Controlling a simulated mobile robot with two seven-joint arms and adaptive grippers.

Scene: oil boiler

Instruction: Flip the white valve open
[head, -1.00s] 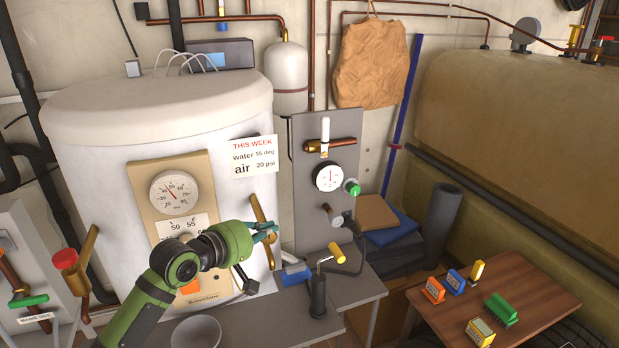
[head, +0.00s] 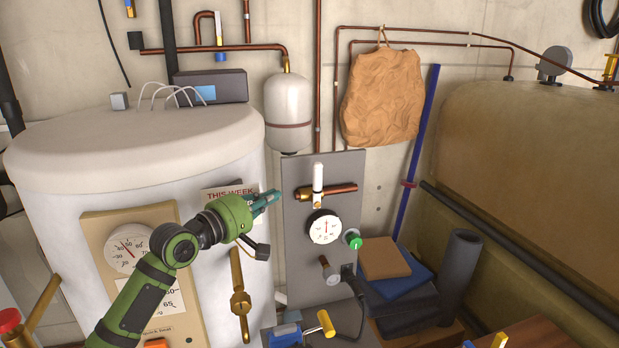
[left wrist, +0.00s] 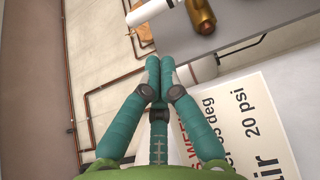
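The white valve handle (head: 318,182) stands upright on a brass fitting in a copper pipe, at the top of a grey panel (head: 296,212) in the head view. In the left wrist view the white handle (left wrist: 150,11) lies at the top edge, beside its brass fitting (left wrist: 200,15). My left gripper (head: 272,199) is to the left of the valve, in front of the boiler's paper notice, and points right. Its teal fingers (left wrist: 160,66) are together with nothing seen between them, apart from the valve. My right gripper is not in view.
A round gauge (head: 325,227) and a green knob (head: 352,239) sit below the valve. A white tank (head: 289,108) hangs above the panel's left edge. The large boiler (head: 190,150) stands behind my left arm. A brown bag (head: 382,95) hangs upper right.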

